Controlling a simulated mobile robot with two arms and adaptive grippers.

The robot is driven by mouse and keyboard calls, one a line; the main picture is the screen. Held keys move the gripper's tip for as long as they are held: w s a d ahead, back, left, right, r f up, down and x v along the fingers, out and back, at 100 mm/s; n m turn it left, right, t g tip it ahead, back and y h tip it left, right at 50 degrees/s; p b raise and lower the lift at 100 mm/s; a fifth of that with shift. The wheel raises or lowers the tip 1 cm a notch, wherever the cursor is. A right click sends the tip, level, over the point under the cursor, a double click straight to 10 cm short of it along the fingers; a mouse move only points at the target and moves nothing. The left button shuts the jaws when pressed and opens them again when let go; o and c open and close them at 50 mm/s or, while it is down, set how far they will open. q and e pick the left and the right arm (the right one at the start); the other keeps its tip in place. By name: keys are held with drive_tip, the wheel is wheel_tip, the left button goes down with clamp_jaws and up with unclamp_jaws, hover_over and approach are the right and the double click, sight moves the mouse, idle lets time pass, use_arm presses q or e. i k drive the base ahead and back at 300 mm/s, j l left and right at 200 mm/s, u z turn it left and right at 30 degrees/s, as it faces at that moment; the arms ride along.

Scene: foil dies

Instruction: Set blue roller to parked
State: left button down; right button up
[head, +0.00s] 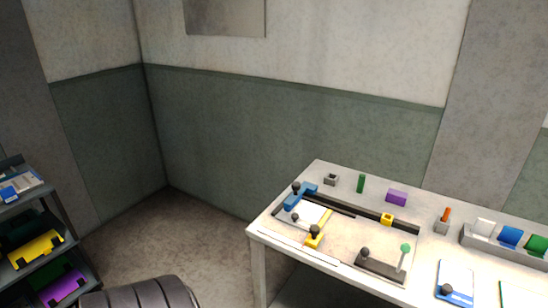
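A blue part with a dark round knob, likely the blue roller (303,195), sits at the left end of a flat fixture on the white table (277,242). A dark rail (350,207) runs from near it toward the right. A white sheet or plate (310,214) lies just in front of it. A yellow part with a dark knob (318,236) stands at the front of this plate. I cannot read any mark for the parked position. Neither of my grippers is in view.
A small yellow block (386,219) is on the rail. A dark base (380,268) with a black knob and a green-topped lever stands at the front. A purple block (397,197) and green piece (361,183) stand behind. A shelf with coloured bins (36,248) is at left.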

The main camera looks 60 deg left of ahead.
sight(301, 193)
drive_tip(key=u, duration=1.55)
